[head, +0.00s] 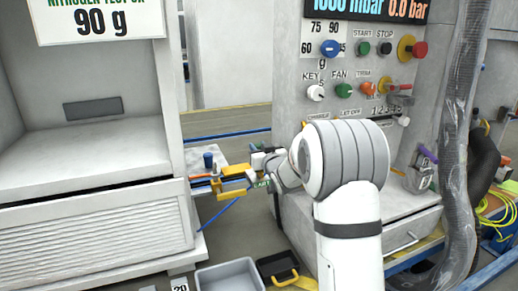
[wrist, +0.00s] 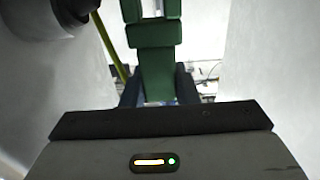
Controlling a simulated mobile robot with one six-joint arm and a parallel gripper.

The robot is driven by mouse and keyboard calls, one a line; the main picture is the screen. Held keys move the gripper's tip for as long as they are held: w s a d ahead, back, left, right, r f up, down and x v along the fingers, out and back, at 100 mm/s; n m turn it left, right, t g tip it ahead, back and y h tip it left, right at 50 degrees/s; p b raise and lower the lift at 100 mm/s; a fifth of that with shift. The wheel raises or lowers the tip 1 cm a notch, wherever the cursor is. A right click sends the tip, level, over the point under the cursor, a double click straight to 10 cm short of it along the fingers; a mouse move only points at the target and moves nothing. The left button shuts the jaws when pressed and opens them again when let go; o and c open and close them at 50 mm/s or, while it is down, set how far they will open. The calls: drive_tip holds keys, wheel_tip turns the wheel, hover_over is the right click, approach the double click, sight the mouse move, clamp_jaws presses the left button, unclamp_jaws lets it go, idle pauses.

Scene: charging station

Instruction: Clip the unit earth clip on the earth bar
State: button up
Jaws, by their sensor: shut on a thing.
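In the wrist view a green clip (wrist: 156,72) stands between the two dark fingers of my gripper (wrist: 158,92), which is shut on it. The clip's far end runs out of the top of the picture. A green-yellow cable (wrist: 110,45) runs beside the clip on the left. In the head view my gripper (head: 258,165) points left in the gap between the cabinet and the control panel. A small green part (head: 262,183) shows just below it. Yellow parts (head: 235,171) lie just left of it; I cannot tell whether they touch it. I cannot make out the earth bar for certain.
The open white cabinet (head: 90,165) stands on the left. The control panel (head: 305,100) with its knobs rises behind my arm. A grey tray (head: 230,277) lies on the floor below. A thick hose (head: 458,120) hangs at the right. Pale surfaces flank the gripper in the wrist view.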

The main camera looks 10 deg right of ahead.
drive_tip(key=shift+f+b, duration=0.7)
drive_tip(key=shift+f, duration=0.1)
drive_tip(key=o, duration=1.1)
drive_tip(key=shift+s, duration=0.1)
drive_tip(key=s, duration=0.2)
drive_tip(key=s+d, duration=0.1)
drive_tip(key=s, duration=0.2)
drive_tip(key=s+p, duration=0.1)
drive_tip(key=s, duration=0.1)
drive_tip(key=shift+s+d, duration=0.25)
drive_tip(key=shift+r, duration=0.1)
